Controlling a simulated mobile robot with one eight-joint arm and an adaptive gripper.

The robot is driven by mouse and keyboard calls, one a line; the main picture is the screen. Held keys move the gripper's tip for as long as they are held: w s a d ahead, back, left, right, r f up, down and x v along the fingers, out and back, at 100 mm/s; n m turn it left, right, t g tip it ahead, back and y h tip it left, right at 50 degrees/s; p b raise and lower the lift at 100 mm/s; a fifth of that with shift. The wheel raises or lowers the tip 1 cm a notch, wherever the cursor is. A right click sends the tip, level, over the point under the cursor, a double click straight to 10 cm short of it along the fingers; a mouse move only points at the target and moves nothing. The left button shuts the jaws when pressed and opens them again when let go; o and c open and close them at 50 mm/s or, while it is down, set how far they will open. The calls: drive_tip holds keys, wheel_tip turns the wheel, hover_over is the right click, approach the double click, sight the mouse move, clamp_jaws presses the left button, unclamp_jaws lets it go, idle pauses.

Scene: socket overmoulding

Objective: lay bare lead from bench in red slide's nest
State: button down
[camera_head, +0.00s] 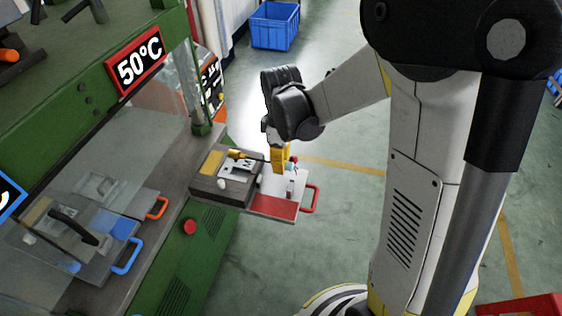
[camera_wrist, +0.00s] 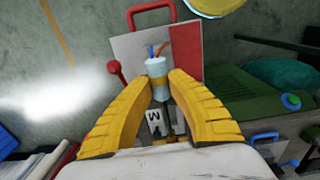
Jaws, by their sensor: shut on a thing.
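My gripper (camera_wrist: 157,88) has its yellow fingers shut around a lead. In the wrist view, the lead's pale cylindrical end (camera_wrist: 156,67) shows between the fingertips, with a blue and a brown wire at its far end. The red slide (camera_head: 275,206) is a plate with a white part, a red part and a red handle (camera_head: 312,198). The gripper is over the slide in the head view. The nest is largely hidden by the fingers, and I cannot tell whether the lead touches it.
A grey block (camera_head: 226,190) with a letter-marked metal plate (camera_head: 240,168) stands directly left of the slide. A red knob (camera_wrist: 115,67) on a stem rises beside the slide. A blue-handled slide (camera_head: 122,232) is at lower left. A blue crate (camera_head: 275,26) stands on the far floor.

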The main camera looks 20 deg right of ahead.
drive_tip(key=shift+f+b, duration=3)
drive_tip(key=shift+f, duration=0.8)
drive_tip(key=c, duration=1.3)
unclamp_jaws()
wheel_tip(320, 180, up, 12)
drive_tip(key=shift+r, duration=0.1)
drive_tip(key=s+r+m+t, duration=0.3)
drive_tip(key=s+m+t, duration=0.4)
drive_tip(key=s+m, duration=0.3)
drive_tip(key=s, duration=0.2)
drive_tip(key=shift+s+r+m, duration=0.35)
drive_tip(key=shift+m, duration=0.05)
